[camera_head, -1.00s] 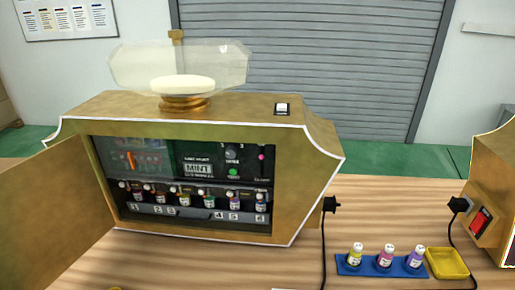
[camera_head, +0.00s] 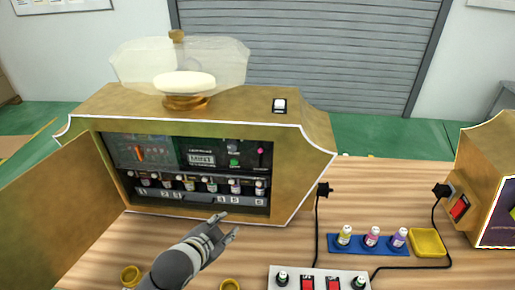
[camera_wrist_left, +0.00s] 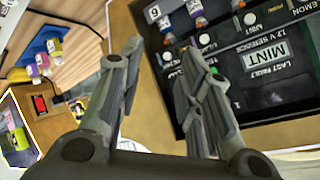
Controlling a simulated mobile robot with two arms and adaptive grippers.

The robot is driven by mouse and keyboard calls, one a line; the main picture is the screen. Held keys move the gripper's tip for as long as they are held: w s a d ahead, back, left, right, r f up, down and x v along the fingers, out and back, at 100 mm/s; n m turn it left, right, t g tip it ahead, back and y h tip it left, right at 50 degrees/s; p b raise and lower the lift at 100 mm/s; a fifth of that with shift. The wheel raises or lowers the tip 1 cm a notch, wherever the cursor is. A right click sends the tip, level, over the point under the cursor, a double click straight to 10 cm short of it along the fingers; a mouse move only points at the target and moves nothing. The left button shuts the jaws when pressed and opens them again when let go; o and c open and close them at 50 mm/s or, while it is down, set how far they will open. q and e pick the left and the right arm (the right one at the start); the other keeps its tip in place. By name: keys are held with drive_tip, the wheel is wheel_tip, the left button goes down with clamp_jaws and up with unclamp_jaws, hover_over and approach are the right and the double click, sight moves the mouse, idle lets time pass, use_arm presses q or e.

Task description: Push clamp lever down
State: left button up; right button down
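The gold vending machine (camera_head: 230,112) stands on the wooden table with its front door open to the left. Its dark panel carries a MINT label (camera_head: 201,159), an orange upright part (camera_head: 139,153) and a thin lever with a pink tip (camera_head: 261,152). I cannot tell for sure which part is the clamp lever. My left gripper (camera_head: 229,225) is open and empty, in front of and below the panel's lower right. In the left wrist view its open fingers (camera_wrist_left: 160,62) are spread before the panel, with the MINT label (camera_wrist_left: 265,58) upside down. My right gripper is out of view.
Several small bottles stand in a row (camera_head: 210,184) inside the machine. A blue rack (camera_head: 333,243) with three bottles and a yellow tray (camera_head: 427,242) lie to the right. A white switch box (camera_head: 320,271) sits at the front. Black cables (camera_head: 316,225) cross the table.

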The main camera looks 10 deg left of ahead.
sight(260, 151)
use_arm(q)
drive_tip(key=w+d+r+m+t+h, duration=0.35)
drive_tip(key=w+r+m, duration=0.35)
drive_tip(key=w+r, duration=0.45)
drive_tip(key=p+x, duration=0.2)
drive_tip(key=x, duration=0.8)
drive_tip(key=shift+w+f+p, duration=0.3)
drive_tip(key=shift+f, duration=0.05)
clamp_jaws()
